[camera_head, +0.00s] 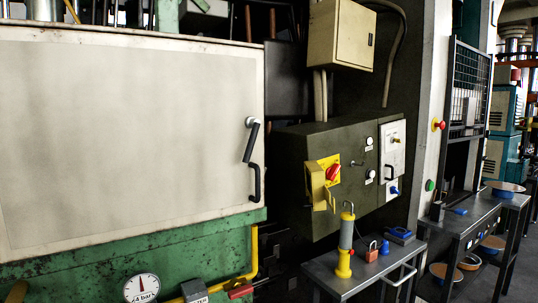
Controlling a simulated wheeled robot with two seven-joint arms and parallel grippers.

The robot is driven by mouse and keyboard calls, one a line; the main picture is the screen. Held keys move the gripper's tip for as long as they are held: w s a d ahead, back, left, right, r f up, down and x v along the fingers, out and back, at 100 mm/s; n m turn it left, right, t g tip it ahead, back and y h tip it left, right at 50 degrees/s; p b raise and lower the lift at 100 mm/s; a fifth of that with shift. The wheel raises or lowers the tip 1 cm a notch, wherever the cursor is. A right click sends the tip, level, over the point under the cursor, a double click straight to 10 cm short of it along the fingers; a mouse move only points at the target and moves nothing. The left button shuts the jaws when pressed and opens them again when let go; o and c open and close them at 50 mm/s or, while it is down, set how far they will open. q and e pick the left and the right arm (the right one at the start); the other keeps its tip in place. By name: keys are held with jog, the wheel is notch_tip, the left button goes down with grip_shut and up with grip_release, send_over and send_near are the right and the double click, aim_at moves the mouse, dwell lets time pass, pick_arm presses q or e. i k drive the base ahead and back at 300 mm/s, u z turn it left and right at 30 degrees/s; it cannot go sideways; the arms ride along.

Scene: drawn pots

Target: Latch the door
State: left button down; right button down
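A large cream door (130,130) fills the left of the head view, on a green machine (120,262). Near its right edge a black lever (251,141) hangs from a light round pivot, tilted with its lower end to the left. Just below it is a black D-shaped handle (255,183). The door looks about flush with its frame, but I cannot tell whether it is fully shut. Neither of my grippers shows in the view.
Right of the door is an olive control box (325,155) with a red and yellow switch (332,172). A grey table (350,279) in front holds a grey and yellow tool (346,240) and a red padlock (371,252). A pressure gauge (141,288) sits below the door.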

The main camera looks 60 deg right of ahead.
aim_at(254, 123)
jog(key=z, duration=1.5)
